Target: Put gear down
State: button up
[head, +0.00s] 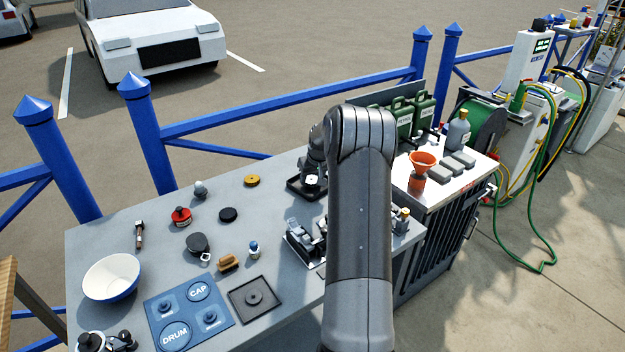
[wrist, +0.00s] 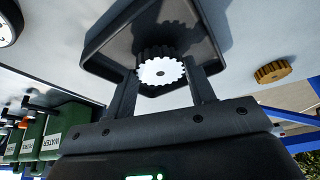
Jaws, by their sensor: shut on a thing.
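A toothed gear (wrist: 161,71) with a pale face and dark sides is between my gripper's two fingers in the wrist view. My gripper (wrist: 163,82) is shut on it. The gear is over or inside a dark, square, raised-rim tray (wrist: 98,48); I cannot tell whether it touches the tray floor. In the head view the tray (head: 294,187) lies on the grey bench, left of my arm, with my gripper (head: 313,172) above it. My arm hides part of this area.
A brass gear (head: 251,180) lies left of the tray. A black puck (head: 228,214), a red-topped part (head: 181,216) and a white bowl (head: 111,278) are farther left. A metal fixture (head: 303,240) stands in front of the tray. Green cans (head: 424,112) stand behind my arm.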

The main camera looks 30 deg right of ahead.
jog(key=shift+f, duration=0.4)
jog(key=shift+f, duration=0.15)
jog(key=o, duration=1.1)
